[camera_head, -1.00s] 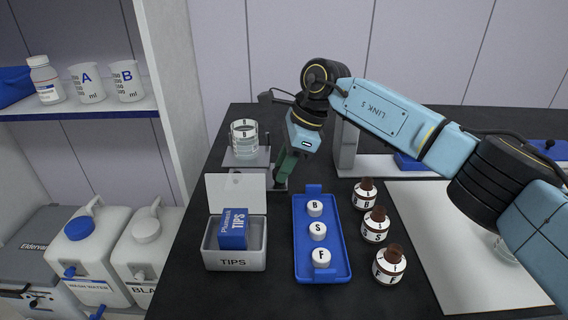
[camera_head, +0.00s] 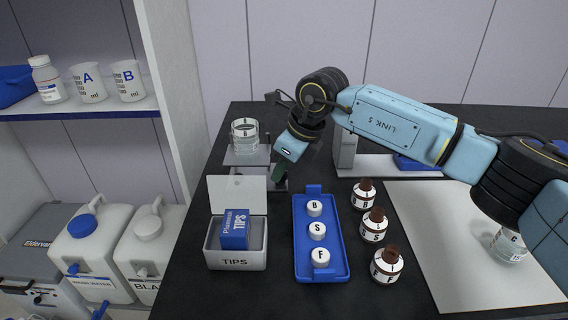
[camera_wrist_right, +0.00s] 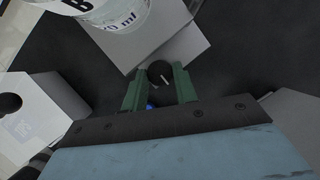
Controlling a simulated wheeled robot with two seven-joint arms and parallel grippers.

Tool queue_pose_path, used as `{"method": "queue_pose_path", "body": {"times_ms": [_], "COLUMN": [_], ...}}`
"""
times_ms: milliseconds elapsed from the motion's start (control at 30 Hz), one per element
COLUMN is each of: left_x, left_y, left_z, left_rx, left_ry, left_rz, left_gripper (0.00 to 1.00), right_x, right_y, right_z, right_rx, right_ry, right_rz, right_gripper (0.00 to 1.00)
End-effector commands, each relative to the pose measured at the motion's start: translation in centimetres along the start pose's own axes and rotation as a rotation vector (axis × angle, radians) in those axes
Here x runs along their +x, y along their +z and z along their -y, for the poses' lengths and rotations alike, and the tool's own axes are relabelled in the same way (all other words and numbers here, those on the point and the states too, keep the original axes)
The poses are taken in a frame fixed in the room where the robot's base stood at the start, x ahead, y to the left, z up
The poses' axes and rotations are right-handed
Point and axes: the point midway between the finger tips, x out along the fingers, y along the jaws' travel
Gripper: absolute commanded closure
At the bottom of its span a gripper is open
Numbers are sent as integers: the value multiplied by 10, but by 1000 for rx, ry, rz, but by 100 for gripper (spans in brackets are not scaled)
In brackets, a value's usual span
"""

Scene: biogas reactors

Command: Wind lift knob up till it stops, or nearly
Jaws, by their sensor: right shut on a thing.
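The lift knob (camera_wrist_right: 159,72) is a small round black knob with a pale mark, seen in the right wrist view. My right gripper (camera_wrist_right: 158,84) has its two green fingers on either side of it, shut on it. In the head view the right gripper (camera_head: 279,172) reaches down at the lift's front right, and the knob is hidden behind it. The lift's grey top plate (camera_head: 236,160) carries a clear glass beaker (camera_head: 244,137) marked B, standing upright. The beaker's lower part also shows in the wrist view (camera_wrist_right: 112,12). My left gripper is out of view.
An open TIPS box (camera_head: 236,261) and a blue tray (camera_head: 301,270) with white caps stand in front of the lift. Several brown-capped bottles (camera_head: 373,225) stand right of the tray. A grey upright stand (camera_head: 345,148) is close behind my right arm.

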Motion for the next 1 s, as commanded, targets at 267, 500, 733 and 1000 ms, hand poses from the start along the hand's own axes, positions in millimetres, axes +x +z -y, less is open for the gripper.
{"method": "queue_pose_path", "body": {"times_ms": [267, 500, 733, 1000], "left_x": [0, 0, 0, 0], "left_y": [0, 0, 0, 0], "left_z": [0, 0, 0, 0], "left_rx": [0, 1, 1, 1], "left_ry": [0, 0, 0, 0], "left_rz": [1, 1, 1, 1], "left_gripper": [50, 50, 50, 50], "right_x": [0, 0, 0, 0], "right_y": [0, 0, 0, 0], "right_z": [-1, -1, -1, -1], "right_rx": [91, 111, 111, 110], "right_ry": [-39, -47, -47, -47], "right_rz": [-3, -3, -4, -4], "right_gripper": [94, 94, 94, 50]}}
